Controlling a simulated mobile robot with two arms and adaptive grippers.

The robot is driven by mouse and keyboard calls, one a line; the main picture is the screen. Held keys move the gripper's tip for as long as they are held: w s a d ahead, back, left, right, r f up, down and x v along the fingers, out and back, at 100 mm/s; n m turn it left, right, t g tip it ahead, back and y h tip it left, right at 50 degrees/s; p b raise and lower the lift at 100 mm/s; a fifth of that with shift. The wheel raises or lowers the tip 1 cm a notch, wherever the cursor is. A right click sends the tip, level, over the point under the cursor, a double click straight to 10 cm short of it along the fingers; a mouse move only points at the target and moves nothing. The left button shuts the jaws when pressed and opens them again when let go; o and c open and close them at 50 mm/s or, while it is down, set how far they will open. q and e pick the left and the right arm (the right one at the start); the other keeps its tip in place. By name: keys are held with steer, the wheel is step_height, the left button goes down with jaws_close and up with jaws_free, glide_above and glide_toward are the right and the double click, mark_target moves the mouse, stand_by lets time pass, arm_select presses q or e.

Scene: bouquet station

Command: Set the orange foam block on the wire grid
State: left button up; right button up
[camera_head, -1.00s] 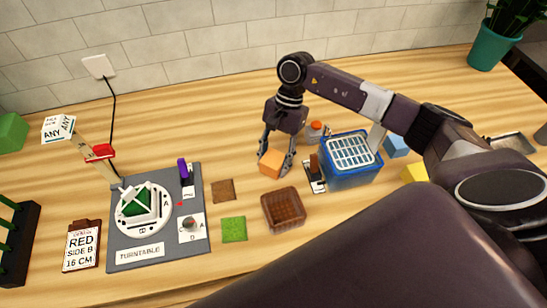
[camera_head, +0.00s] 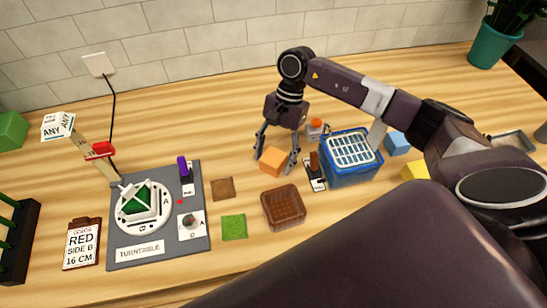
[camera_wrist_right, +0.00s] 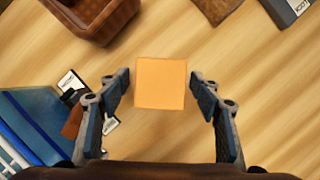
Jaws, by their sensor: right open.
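The orange foam block (camera_head: 272,161) sits on the wooden table left of the blue bin. My right gripper (camera_head: 276,160) is open, with one finger on each side of the block. In the right wrist view the block (camera_wrist_right: 160,84) lies between the spread fingertips, with a gap on each side. The white wire grid (camera_head: 352,149) lies across the top of the blue bin (camera_head: 350,176) and looks empty. My left gripper is not in view.
A brown basket (camera_head: 284,207) stands in front of the block. A small black-and-white item (camera_head: 315,180) and an orange-topped jar (camera_head: 316,127) are near the bin. A turntable board (camera_head: 125,254) is left; brown (camera_head: 223,188) and green (camera_head: 234,227) squares lie between.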

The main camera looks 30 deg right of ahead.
steer(key=b+v, duration=0.4)
steer(key=v, duration=0.7)
steer(key=shift+r, duration=0.25)
